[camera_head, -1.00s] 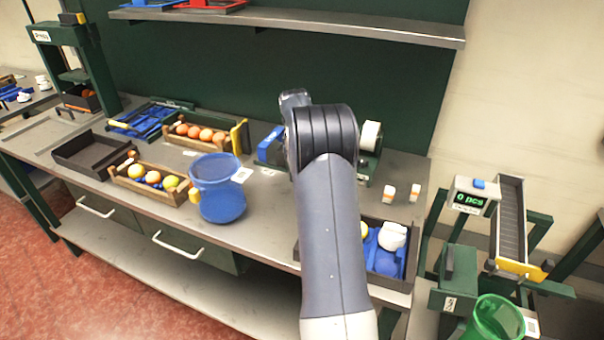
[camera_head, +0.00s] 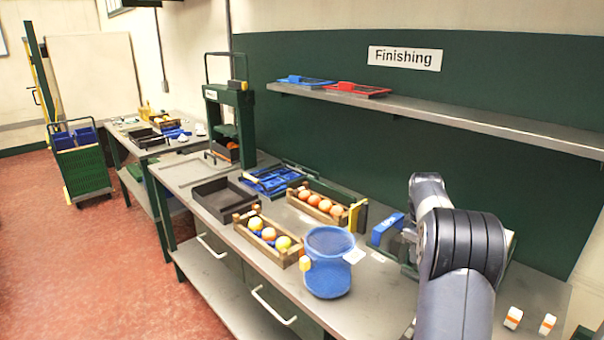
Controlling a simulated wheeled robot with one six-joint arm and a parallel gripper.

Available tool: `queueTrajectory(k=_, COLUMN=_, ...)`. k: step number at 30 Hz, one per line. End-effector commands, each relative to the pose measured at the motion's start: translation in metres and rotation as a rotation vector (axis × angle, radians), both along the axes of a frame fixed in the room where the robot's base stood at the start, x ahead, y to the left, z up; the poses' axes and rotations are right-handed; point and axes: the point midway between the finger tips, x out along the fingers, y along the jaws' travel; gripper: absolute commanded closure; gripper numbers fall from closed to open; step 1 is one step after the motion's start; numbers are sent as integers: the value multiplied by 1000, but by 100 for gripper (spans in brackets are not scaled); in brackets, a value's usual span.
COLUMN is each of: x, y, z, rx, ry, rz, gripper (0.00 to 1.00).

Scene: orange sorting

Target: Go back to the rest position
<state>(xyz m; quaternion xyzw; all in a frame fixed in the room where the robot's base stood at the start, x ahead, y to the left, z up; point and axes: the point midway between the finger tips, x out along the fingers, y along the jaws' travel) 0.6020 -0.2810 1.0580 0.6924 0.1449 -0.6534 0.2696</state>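My arm (camera_head: 455,290) rises from the bottom right of the head view and bends at a dark ribbed joint. My gripper is not visible; the arm's far end is hidden or out of sight behind that joint. On the workbench, a wooden crate (camera_head: 281,258) holds yellow and orange fruit, and a second wooden crate (camera_head: 345,220) behind it holds several oranges. A blue mesh basket (camera_head: 328,272) stands to the right of the front crate, left of my arm.
A black empty tray (camera_head: 222,205), a blue tool tray (camera_head: 268,182) and a green press (camera_head: 235,125) stand on the bench's left part. Two small white-orange bottles (camera_head: 513,318) stand right of my arm. Red floor (camera_head: 90,260) at left is open, with a green cart (camera_head: 82,165) beyond.

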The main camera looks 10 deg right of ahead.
Motion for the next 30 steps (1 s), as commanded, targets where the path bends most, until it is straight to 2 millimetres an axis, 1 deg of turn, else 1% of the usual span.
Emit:
queueTrajectory(k=1, x=0, y=-1, z=-10, rx=2, ry=5, rz=-1, gripper=66)
queueTrajectory(k=6, x=4, y=-6, z=-43, rx=3, ry=6, rz=-1, gripper=66)
queueTrajectory(k=13, x=7, y=-12, z=-82, rx=4, ry=5, rz=0, gripper=66)
queueTrajectory(k=14, x=7, y=-10, z=-85, rx=2, ry=4, rz=1, gripper=66)
queueTrajectory(k=20, x=1, y=-1, z=-83, rx=2, ry=1, rz=0, gripper=66)
queueTrajectory(k=30, x=-1, y=1, z=-82, rx=1, ry=2, rz=0, gripper=66)
